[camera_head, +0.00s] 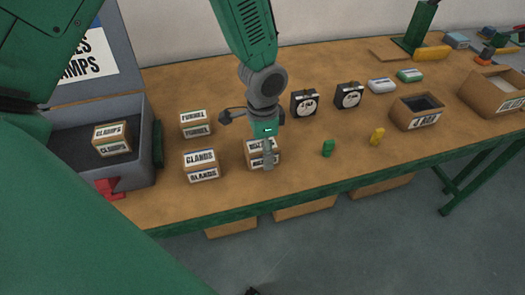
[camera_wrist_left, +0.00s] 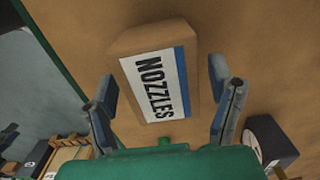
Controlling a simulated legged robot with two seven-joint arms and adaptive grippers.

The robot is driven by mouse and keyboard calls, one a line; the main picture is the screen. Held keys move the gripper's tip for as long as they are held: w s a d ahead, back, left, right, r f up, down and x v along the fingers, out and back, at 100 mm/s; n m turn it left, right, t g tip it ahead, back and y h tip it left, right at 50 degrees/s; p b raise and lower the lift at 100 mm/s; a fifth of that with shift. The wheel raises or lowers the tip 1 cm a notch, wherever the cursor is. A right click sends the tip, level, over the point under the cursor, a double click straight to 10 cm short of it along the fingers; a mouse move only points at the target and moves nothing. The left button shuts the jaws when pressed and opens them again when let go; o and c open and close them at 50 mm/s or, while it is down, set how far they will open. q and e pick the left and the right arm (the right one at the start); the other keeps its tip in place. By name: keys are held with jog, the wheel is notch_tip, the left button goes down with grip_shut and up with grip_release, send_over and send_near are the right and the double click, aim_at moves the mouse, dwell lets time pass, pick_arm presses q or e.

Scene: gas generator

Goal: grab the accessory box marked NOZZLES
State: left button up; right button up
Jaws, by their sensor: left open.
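The NOZZLES box (camera_head: 251,158) is a small brown carton with a white label, near the front edge of the workbench. My left gripper (camera_head: 267,160) is right over it and hides part of its label. In the left wrist view the NOZZLES box (camera_wrist_left: 153,85) lies between the two spread fingers of my left gripper (camera_wrist_left: 164,88), with a blue stripe on its label. Gaps show on both sides, so the fingers look apart from it. My right gripper is not in view.
A GLANDS box (camera_head: 201,166) and a FUNNEL box (camera_head: 195,123) stand to the left. A CLAMPS box (camera_head: 111,139) sits in the open grey case (camera_head: 146,165). Black gauges (camera_head: 304,103) stand behind.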

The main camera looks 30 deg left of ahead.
pick_arm(q)
jog(key=shift+d, duration=0.15)
jog(key=c, duration=1.4)
jog(key=shift+a, duration=0.3)
jog(key=shift+s, duration=0.1)
